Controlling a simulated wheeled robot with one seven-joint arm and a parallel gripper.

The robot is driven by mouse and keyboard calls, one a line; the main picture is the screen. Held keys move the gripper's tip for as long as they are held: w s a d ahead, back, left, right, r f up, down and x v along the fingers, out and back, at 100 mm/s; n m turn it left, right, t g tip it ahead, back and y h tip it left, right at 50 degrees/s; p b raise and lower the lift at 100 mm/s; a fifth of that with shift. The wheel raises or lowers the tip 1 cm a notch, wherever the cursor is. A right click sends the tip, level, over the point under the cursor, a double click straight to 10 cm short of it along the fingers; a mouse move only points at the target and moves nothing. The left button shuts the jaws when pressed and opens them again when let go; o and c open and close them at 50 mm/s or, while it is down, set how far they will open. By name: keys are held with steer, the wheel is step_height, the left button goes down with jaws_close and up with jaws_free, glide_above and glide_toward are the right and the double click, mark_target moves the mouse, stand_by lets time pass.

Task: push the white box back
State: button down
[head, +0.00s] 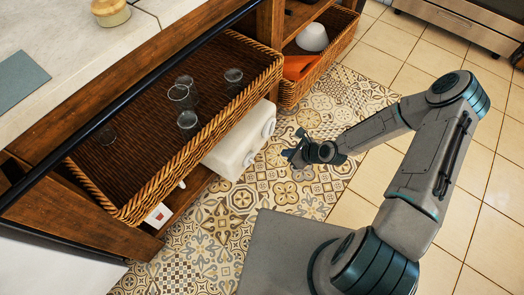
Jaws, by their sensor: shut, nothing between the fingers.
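The white box (236,148) sits on the low shelf under a wicker tray and sticks out past the shelf's front edge. Its upper back part is hidden by the tray. Round shapes show on its right end. My gripper (290,154) is shut and empty. In the picture it is a little to the right of the box, over the patterned floor, with a visible gap between them. How its height compares with the box is hard to tell.
The wicker tray (243,98) above the box holds several clear glasses (187,119). A second basket (287,97) at the right holds an orange cloth (297,67) and a white bowl (312,38). A small white-and-red item (158,215) lies low at the left. The patterned floor (240,197) before the shelf is clear.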

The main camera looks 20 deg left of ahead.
mark_target(256, 147)
steer(key=b+x, duration=0.1)
steer(key=x, duration=0.3)
steer(key=a+r+b+x, duration=0.1)
steer(key=b+x, duration=0.1)
steer(key=x, duration=0.2)
steer(key=b+x, duration=0.2)
steer(key=x, duration=0.2)
steer(key=shift+w+a, duration=0.3)
steer(key=shift+a, duration=0.05)
steer(key=shift+w+a+r, duration=0.1)
steer(key=shift+w+a, duration=0.1)
steer(key=shift+a, duration=0.25)
